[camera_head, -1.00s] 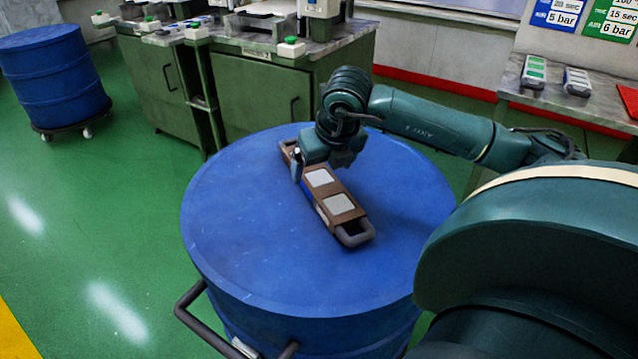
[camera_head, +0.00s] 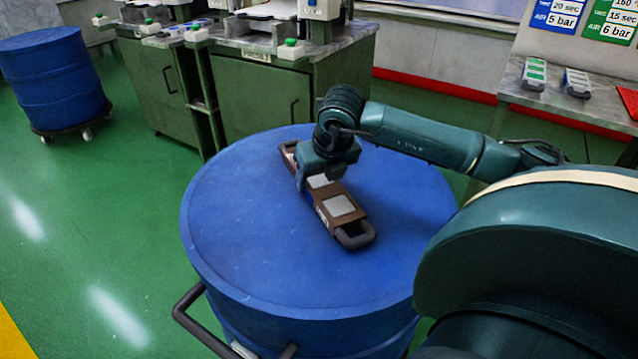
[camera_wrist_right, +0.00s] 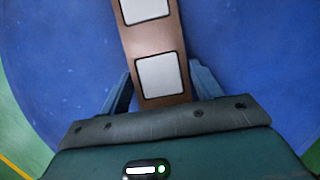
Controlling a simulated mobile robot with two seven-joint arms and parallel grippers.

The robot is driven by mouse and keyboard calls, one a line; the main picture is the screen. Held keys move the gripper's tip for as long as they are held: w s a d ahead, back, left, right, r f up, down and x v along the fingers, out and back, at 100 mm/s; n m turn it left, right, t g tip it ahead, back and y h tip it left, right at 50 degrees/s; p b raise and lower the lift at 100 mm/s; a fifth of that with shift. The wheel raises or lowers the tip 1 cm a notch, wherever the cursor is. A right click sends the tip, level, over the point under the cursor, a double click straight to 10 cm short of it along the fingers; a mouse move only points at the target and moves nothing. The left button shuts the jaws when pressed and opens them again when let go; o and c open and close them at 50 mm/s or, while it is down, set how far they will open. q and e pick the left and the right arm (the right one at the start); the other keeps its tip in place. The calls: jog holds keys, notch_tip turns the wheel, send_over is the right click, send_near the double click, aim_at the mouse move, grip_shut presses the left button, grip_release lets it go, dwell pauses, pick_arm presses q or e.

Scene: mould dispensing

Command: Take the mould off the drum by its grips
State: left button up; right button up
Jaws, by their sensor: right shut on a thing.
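The mould (camera_head: 333,220) is a long brown bar with pale square plates, lying flat on top of the blue drum (camera_head: 235,235). Its near grip (camera_head: 355,238) is a dark loop and is free. The far grip (camera_head: 288,153) shows at the other end. My right gripper (camera_head: 318,178) is shut on the body of the mould, across its width and away from the near grip. In the right wrist view its fingers (camera_wrist_right: 160,88) lie on either side of the mould (camera_wrist_right: 152,47). My left gripper is not in view.
A second blue drum (camera_head: 52,80) stands on a wheeled base at the far left. Green cabinets (camera_head: 262,105) with machines stand behind. A side bench (camera_head: 510,90) with small devices is at the right. The drum top around the mould is clear.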

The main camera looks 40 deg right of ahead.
jog(key=c, duration=0.6)
jog(key=shift+r, duration=0.2)
